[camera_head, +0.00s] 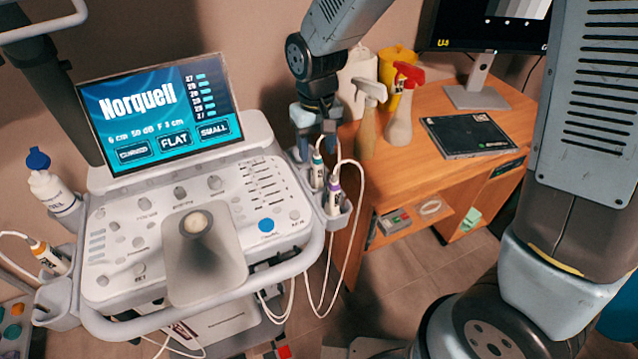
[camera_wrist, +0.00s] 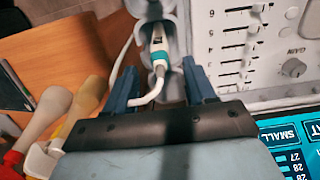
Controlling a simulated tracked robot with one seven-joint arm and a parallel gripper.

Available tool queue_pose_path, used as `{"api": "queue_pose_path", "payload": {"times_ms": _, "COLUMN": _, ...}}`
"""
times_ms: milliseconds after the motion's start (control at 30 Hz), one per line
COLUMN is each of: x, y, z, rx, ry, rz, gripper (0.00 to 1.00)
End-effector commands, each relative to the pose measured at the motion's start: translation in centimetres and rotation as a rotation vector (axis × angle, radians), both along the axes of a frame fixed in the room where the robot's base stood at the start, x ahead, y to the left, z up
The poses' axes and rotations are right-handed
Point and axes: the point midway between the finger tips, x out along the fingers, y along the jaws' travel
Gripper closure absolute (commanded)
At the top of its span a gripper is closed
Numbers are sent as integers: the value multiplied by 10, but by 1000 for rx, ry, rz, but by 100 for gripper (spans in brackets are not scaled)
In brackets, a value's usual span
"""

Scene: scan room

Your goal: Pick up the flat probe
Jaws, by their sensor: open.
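My gripper (camera_head: 318,143) is open over the holder (camera_head: 338,219) on the right side of the ultrasound console. A white probe with a teal band (camera_head: 318,174) stands in this holder, with a purple-banded probe (camera_head: 334,197) just in front of it. In the wrist view, the teal-banded probe (camera_wrist: 160,48) lies between and just beyond the open fingers (camera_wrist: 161,82), its white cable curving between them. I cannot tell whether they touch it. An orange-banded probe (camera_head: 48,257) sits in the left holder. Which probe is flat cannot be told from shape; the screen (camera_head: 158,112) shows "FLAT" large.
White cables (camera_head: 358,205) loop from the right holder. A wooden desk (camera_head: 480,170) close to the right carries spray bottles (camera_head: 400,115), a yellow container (camera_head: 392,65), a black flat case (camera_head: 468,135) and a monitor (camera_head: 480,80). A blue-capped bottle (camera_head: 52,190) stands left of the console.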

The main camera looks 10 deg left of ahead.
Motion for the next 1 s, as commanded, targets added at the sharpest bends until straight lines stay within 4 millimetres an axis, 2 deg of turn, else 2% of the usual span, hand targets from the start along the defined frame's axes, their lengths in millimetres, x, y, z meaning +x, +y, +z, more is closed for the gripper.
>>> {"api": "queue_pose_path", "payload": {"times_ms": 400, "x": -3, "y": -2, "z": -46, "rx": -2, "ry": 3, "rz": 0, "gripper": 45}}
{"api": "queue_pose_path", "payload": {"times_ms": 733, "x": -2, "y": -2, "z": -52, "rx": 0, "ry": 0, "rz": -1, "gripper": 45}}
{"api": "queue_pose_path", "payload": {"times_ms": 767, "x": -2, "y": -2, "z": -52, "rx": 0, "ry": 0, "rz": -1, "gripper": 46}}
{"api": "queue_pose_path", "payload": {"times_ms": 1000, "x": -2, "y": -3, "z": -52, "rx": 0, "ry": 0, "rz": -2, "gripper": 69}}
